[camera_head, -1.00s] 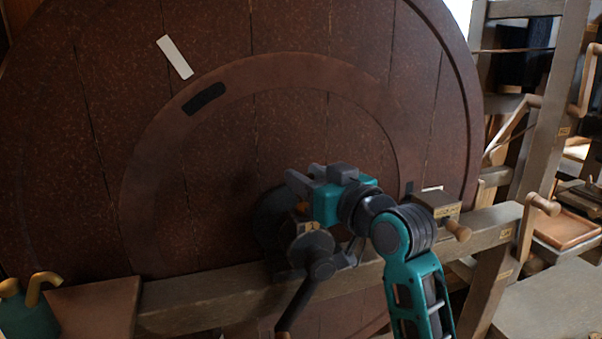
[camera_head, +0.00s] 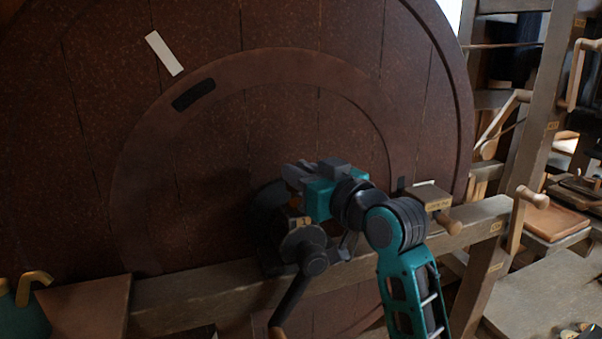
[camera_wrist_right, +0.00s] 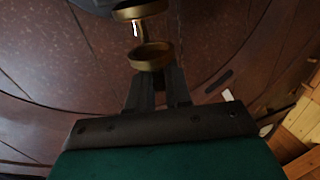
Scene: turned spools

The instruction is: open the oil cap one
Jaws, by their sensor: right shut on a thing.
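My right gripper (camera_head: 292,175) is in front of the big wheel's hub, above the front beam. The right wrist view shows its fingers (camera_wrist_right: 157,88) shut on a round brass cap (camera_wrist_right: 150,56). A second round brass piece (camera_wrist_right: 140,11) lies just beyond it, with a short stem between the two. I cannot tell whether the cap and that piece are still joined. In the head view my gripper and wrist hide the cap. A small tag (camera_head: 299,222) is on the dark fitting below the gripper. My left gripper is not in view.
The large brown wheel (camera_head: 230,130) fills the background. A dark crank (camera_head: 293,298) hangs below my gripper, close to it. The wooden beam (camera_head: 190,297) runs across in front. A box with a wooden knob (camera_head: 428,196) sits right of my wrist. A teal can (camera_head: 22,315) stands at far left.

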